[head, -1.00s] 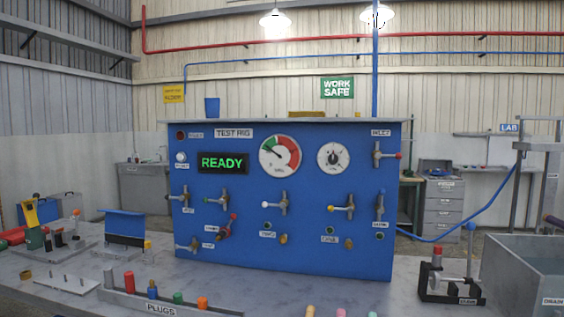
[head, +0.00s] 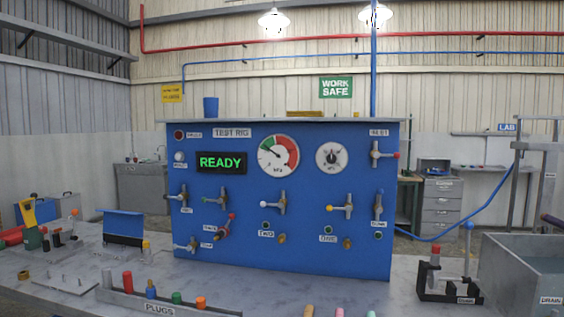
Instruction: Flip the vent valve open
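The blue test rig panel (head: 330,255) stands on the bench in the middle of the head view. It carries several small valves with coloured handle tips. There is a red-tipped valve (head: 379,155) at the upper right, a blue one (head: 379,204) below it, a yellow one (head: 344,207), a white one (head: 279,204), a green one (head: 219,198) and others at the left and lower left (head: 190,245). The labels are too small to read surely, so I cannot tell which is the vent valve. Neither of my grippers is in view.
The green READY display (head: 221,162) and two round gauges (head: 278,156) sit on the panel. A plug rack (head: 190,304) stands in front at the left. A black stand (head: 448,290) and a grey drain tank (head: 525,265) are at the right. The bench just before the panel is clear.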

